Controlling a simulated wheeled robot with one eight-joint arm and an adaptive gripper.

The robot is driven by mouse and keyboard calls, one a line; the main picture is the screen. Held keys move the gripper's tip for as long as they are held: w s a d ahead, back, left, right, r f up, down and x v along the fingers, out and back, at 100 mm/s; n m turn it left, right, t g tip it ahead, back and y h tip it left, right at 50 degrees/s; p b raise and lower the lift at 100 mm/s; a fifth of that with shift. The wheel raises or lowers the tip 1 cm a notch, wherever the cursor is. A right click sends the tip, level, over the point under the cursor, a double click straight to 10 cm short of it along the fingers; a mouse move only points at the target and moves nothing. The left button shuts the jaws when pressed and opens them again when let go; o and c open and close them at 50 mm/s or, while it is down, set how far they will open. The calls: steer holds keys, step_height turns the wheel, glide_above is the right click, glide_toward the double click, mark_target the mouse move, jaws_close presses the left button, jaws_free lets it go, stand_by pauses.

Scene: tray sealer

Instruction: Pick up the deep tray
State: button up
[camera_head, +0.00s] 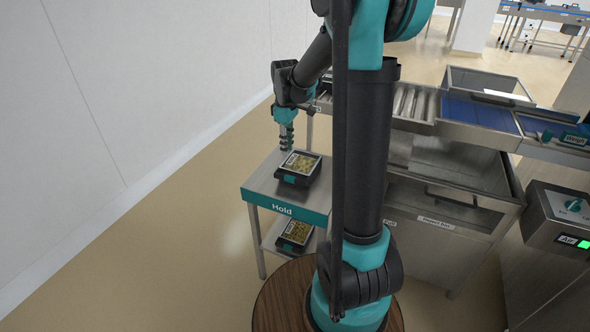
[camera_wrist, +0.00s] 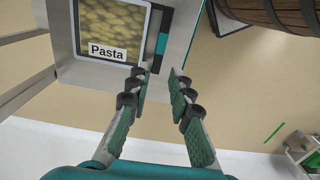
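A black tray (camera_head: 309,180) with yellowish contents and a teal patch on its front side sits on the top of the Hold stand. In the wrist view this tray (camera_wrist: 155,30) is at the top left, with a label reading "Pasta" on its film. A similar tray (camera_head: 297,244) lies on the stand's lower shelf. I cannot tell from their depth which is the deep tray. My gripper (camera_head: 287,146) is at the far left side of the upper tray, pointing down. In the wrist view my gripper (camera_wrist: 160,74) is open, with nothing between its fingers, apart from the tray.
The Hold stand (camera_head: 262,187) has a metal top and teal front edge. A steel cabinet with a reject bin (camera_head: 440,223) and a roller and blue-belt conveyor (camera_head: 480,113) stand to the right. A white wall is at left, with clear floor between.

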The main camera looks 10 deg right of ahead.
glide_above(289, 176)
step_height(289, 176, down, 7)
steer(key=shift+w+a+f, duration=0.1)
steer(key=shift+a, duration=0.05)
steer(key=shift+s+f, duration=0.2)
steer(key=shift+f, duration=2.75)
jaws_close()
